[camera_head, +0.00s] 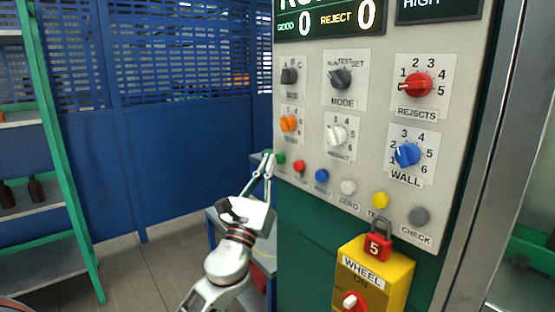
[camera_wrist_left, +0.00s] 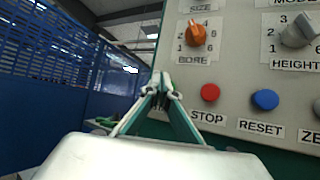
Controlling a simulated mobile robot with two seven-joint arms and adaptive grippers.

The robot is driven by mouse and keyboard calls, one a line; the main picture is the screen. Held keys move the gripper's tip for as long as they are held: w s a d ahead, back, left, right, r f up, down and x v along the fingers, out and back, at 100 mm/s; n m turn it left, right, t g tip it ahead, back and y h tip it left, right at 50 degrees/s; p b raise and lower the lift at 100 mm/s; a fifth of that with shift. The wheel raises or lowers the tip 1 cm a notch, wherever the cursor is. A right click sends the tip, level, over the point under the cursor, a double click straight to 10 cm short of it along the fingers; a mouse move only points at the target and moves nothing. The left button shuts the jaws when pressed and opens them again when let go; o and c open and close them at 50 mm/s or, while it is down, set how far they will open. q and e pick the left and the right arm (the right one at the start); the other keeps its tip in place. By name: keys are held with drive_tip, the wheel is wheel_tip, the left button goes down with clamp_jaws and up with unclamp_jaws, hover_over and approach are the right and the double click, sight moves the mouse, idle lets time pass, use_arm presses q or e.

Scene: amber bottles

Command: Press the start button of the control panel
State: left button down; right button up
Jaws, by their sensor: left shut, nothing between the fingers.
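The control panel (camera_head: 379,138) is a pale upright board with a row of round buttons along its lower edge. The green button (camera_head: 280,158) is the leftmost of the row in the head view. My left gripper (camera_head: 268,160) is shut and empty, with its tips just left of the green button. I cannot tell whether they touch it. In the left wrist view, my left gripper (camera_wrist_left: 160,82) points at the panel left of the red STOP button (camera_wrist_left: 210,92). The green button is hidden behind the fingers there. My right gripper is not in view.
A blue button (camera_head: 321,176) and several more follow to the right. Rotary knobs such as the orange one (camera_head: 288,123) stick out above. A yellow WHEEL switch box (camera_head: 374,277) with a red padlock (camera_head: 378,246) projects below. A blue mesh partition (camera_head: 180,110) stands behind.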

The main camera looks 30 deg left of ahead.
use_arm(q)
drive_tip(key=shift+s+a, duration=0.15)
drive_tip(key=shift+s, duration=0.15)
drive_tip(key=s, duration=0.1)
drive_tip(key=s+a, duration=0.1)
drive_tip(key=s, duration=0.1)
drive_tip(key=s+a, duration=0.1)
drive_tip(key=shift+s+p, duration=0.3)
drive_tip(key=shift+p, duration=0.1)
idle(0.8)
drive_tip(key=s+d+f+n+g+h, duration=0.1)
drive_tip(key=d+f+n+g+h, duration=0.2)
drive_tip(key=f+n, duration=0.8)
drive_tip(key=s+d+f+n+g, duration=0.2)
drive_tip(key=d+f+n+g, duration=0.15)
drive_tip(key=f, duration=1.55)
drive_tip(key=s+d+f+n+g+h, duration=0.1)
drive_tip(key=s+d+f+n+g, duration=0.3)
drive_tip(key=s+f+n, duration=0.3)
drive_tip(key=s+d+f+n+g+h, duration=0.2)
drive_tip(key=s+d+f+n+g, duration=0.2)
drive_tip(key=s+f, duration=0.9)
drive_tip(key=d+f+n, duration=0.3)
drive_tip(key=f+n, duration=0.1)
drive_tip(key=f, duration=0.1)
